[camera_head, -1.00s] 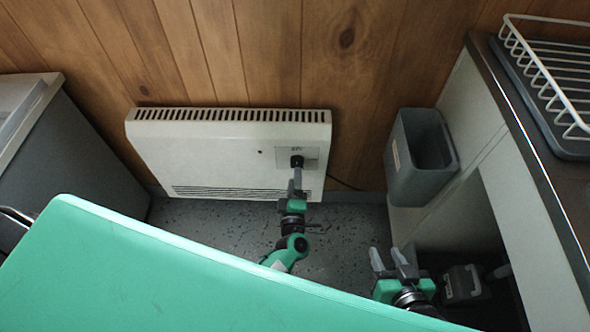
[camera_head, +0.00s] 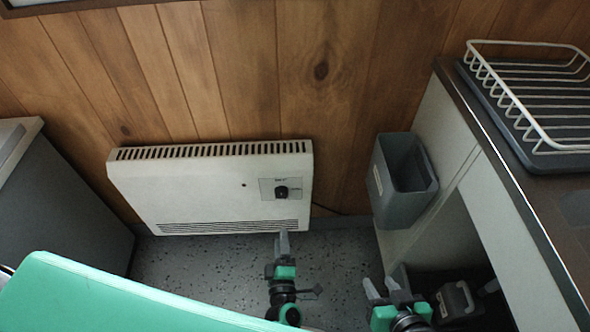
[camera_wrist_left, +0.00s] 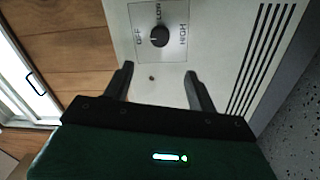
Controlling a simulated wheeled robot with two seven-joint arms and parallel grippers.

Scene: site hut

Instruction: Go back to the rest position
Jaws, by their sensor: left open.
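My left gripper (camera_head: 283,236) is in front of the lower right part of the white wall heater (camera_head: 210,190). It is open and empty, clear of the black knob (camera_head: 281,192) on the heater's grey dial plate. In the left wrist view the knob (camera_wrist_left: 159,37) lies beyond the two spread fingertips (camera_wrist_left: 160,72), with OFF, LOW and HIGH marked around it. A pale mark on the knob seems to face OFF. My right gripper (camera_head: 381,285) is at the lower right, fingers apart and empty.
A grey bin (camera_head: 404,190) is fixed to the side of the counter (camera_head: 515,190) on the right. A wire dish rack (camera_head: 535,100) stands on top. Speckled floor (camera_head: 200,262) shows between.

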